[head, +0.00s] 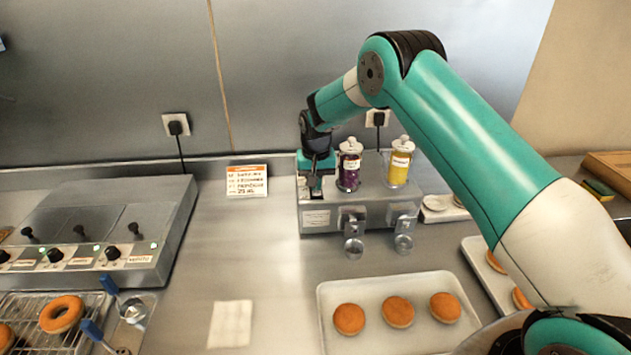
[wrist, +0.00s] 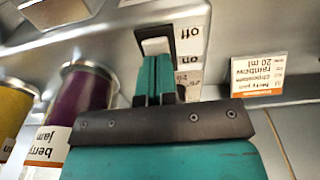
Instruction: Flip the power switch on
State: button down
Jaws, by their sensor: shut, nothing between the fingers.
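The power switch (wrist: 155,45) is a white rocker in a dark frame, seen in the wrist view beside a label (wrist: 190,45) reading "off" and "on", which appears upside down. It sits on the metal dispenser (head: 330,222); in the head view my gripper mostly hides it. My gripper (head: 315,191) points down at the left end of the dispenser. In the wrist view its teal fingers (wrist: 155,61) are together and empty, with their tips at the near edge of the rocker. I cannot tell whether they touch it.
A purple jar (head: 349,168) and a yellow jar (head: 399,165) stand on the dispenser, right of my gripper. An order card (head: 246,181) stands to the left. A tray of doughnuts (head: 335,292) lies in front. The counter left of the dispenser is mostly clear.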

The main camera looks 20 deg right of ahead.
notch_tip(320, 180, up, 14)
jog(key=b, duration=0.2)
jog(key=shift+s+b, duration=0.3)
jog(key=shift+s, duration=0.1)
jog(key=shift+a, duration=0.15)
